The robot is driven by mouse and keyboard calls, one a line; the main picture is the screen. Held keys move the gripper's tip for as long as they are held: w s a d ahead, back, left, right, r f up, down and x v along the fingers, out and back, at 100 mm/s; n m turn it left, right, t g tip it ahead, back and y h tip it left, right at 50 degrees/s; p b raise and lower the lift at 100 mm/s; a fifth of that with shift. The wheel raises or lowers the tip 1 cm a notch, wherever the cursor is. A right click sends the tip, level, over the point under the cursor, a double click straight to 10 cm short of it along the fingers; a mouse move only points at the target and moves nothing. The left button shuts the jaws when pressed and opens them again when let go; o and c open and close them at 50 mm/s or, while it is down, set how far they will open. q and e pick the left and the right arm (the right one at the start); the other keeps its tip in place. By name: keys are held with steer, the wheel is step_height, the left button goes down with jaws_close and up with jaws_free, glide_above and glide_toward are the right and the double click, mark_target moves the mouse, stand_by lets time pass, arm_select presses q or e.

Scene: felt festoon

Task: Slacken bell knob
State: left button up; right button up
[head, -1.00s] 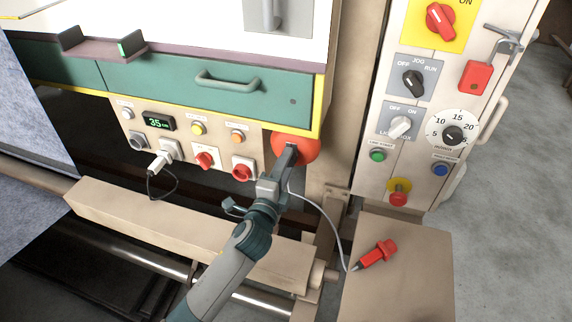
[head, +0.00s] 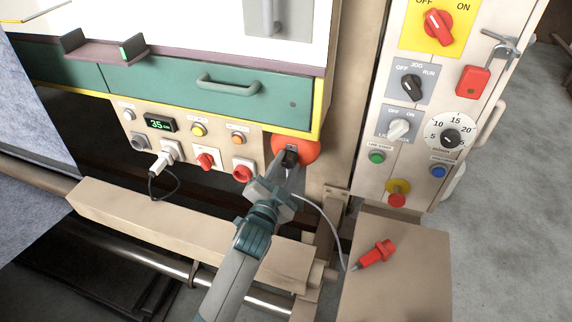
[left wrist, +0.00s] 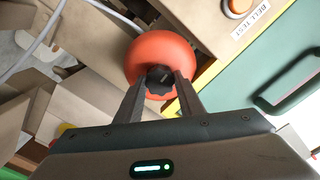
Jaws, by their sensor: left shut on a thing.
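The bell is a round orange-red dome (head: 306,150) below the right end of the green drawer panel. It also shows in the left wrist view (left wrist: 162,52). A black lobed knob (left wrist: 160,79) sits at the middle of its face. My left gripper (head: 289,160) reaches up to the bell from below. In the left wrist view its two fingers (left wrist: 159,92) stand on either side of the knob and are shut on it. The fingers hide part of the knob's sides. My right gripper is in neither view.
A control panel with red, yellow and white knobs (head: 206,160) lies left of the bell. A switch cabinet (head: 382,155) stands to the right. A red-handled tool (head: 377,253) lies on the beige box top (head: 410,285). A grey cable (head: 329,220) hangs near my left arm.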

arm_select(q)
steer(key=shift+f, duration=0.1)
stand_by(0.4)
steer(key=o, duration=1.1)
steer(key=shift+c, duration=0.2)
steer(key=shift+s, duration=0.15)
steer(key=b+v, duration=0.3)
steer(key=v, duration=1.4)
steer(key=shift+b, duration=0.35)
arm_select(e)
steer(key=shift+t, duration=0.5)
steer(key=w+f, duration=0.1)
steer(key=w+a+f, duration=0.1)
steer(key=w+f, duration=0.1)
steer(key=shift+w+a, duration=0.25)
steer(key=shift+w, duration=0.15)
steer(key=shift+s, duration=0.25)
